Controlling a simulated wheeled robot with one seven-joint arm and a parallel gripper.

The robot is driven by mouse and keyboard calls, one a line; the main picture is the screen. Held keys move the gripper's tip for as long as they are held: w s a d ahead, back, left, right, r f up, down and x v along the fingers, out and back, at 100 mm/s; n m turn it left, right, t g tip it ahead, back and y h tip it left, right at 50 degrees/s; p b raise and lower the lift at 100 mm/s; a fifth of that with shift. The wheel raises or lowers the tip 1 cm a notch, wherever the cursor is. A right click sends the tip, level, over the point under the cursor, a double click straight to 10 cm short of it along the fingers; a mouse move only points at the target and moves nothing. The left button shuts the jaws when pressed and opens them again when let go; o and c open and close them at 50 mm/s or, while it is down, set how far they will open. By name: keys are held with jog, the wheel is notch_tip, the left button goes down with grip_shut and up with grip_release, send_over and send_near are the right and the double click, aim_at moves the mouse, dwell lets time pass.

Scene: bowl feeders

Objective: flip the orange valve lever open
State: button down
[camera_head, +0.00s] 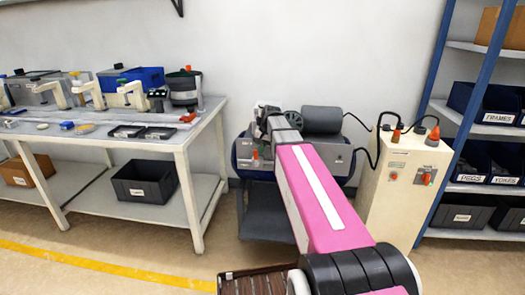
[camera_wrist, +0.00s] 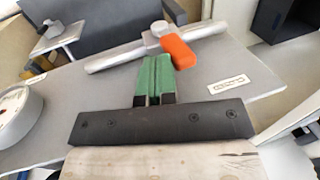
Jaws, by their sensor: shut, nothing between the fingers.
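The orange valve lever (camera_wrist: 178,48) shows in the wrist view, on a small grey valve body on a metal pipe (camera_wrist: 112,60). The lever slants across the pipe, down and to the right. My gripper (camera_wrist: 156,62) has green fingers pressed together, with nothing between them. Its fingertips are just left of the lever, close to the pipe; I cannot tell whether they touch. In the head view my arm reaches toward the machine with a grey cylinder (camera_head: 322,120), and my gripper is hidden or too small to make out there.
In the wrist view a round gauge (camera_wrist: 14,112) is at left and a label plate (camera_wrist: 229,84) at right. In the head view a workbench (camera_head: 185,140) stands left, a beige control cabinet (camera_head: 395,200) right of my arm, and a blue-framed shelf (camera_head: 462,105) far right.

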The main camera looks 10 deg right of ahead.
aim_at(251, 144)
jog(key=shift+w+a+r+h, duration=0.1)
jog(key=shift+w+a+h, duration=0.1)
jog(key=shift+a+h, duration=0.25)
jog(key=shift+w+a+r+h, duration=0.1)
jog(key=shift+w+a+h, duration=0.05)
jog(key=shift+a+h, duration=0.25)
jog(key=a+h, duration=0.1)
jog(key=a+g+h, duration=0.1)
jog(key=shift+w+f+h, duration=0.1)
jog(key=shift+w+h, duration=0.2)
jog(key=shift+h, duration=0.05)
jog(key=shift+w+a+f, duration=0.2)
jog(key=shift+a+f, duration=0.1)
jog(key=shift+a, duration=0.35)
jog(key=shift+w+a+f, duration=0.2)
jog(key=shift+a+f, duration=0.05)
jog(key=shift+a, duration=0.5)
